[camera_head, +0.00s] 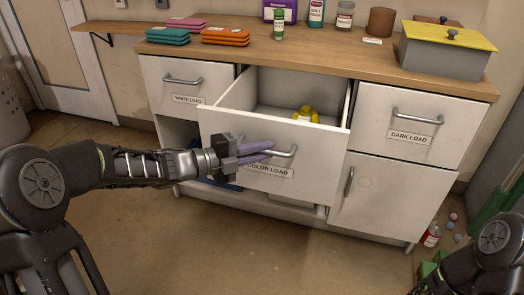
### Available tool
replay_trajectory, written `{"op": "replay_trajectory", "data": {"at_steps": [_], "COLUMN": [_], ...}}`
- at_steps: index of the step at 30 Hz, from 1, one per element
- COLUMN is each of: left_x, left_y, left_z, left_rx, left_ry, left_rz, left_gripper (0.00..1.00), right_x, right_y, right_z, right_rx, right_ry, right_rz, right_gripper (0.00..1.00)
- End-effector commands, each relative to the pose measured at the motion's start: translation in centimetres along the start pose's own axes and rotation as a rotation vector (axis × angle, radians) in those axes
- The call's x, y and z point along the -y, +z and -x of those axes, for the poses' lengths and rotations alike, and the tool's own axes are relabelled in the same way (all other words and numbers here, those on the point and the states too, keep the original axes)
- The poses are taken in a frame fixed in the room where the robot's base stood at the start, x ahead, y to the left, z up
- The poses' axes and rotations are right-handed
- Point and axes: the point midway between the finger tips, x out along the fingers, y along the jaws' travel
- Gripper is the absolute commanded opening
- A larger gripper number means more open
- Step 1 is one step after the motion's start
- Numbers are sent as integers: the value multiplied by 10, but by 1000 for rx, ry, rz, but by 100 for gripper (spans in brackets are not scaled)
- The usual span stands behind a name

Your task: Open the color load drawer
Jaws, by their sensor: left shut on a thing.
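The color load drawer (315,179) is the middle drawer of the white cabinet and is pulled well out. Its label, partly covered by my gripper, reads "COLOR LOAD". A yellow thing (304,115) lies inside it. My left gripper (268,151) is at the drawer's front, shut on the metal handle (290,153); its purple fingers reach the handle's left part. My right arm shows at the lower right corner, but its gripper is out of the frame.
The white load drawer (185,97) and the dark load drawer (402,128) are shut. Folded cloths (226,38), bottles and a grey box with a yellow lid (445,58) stand on the wooden counter. A bottle (431,236) and several small balls lie on the floor at right.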

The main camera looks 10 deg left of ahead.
Motion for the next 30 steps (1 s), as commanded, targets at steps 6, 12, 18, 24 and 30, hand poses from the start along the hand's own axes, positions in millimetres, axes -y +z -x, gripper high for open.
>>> {"op": "replay_trajectory", "data": {"at_steps": [6,12,18,24,30], "left_x": [0,0,0,0,1], "left_y": [0,0,0,0,0], "left_z": [0,0,0,0,1], "left_rx": [1,1,1,0,0], "left_ry": [0,0,0,0,-1], "left_rz": [0,0,0,-1,-1], "left_gripper": [0,0,23,34,34], "right_x": [0,0,0,0,0], "right_y": [0,0,0,0,0], "right_z": [0,0,0,0,0], "right_rx": [-1,-1,-1,-1,0], "right_ry": [0,0,0,0,0], "right_rz": [0,0,0,0,0], "right_gripper": [36,36,36,36,36]}}
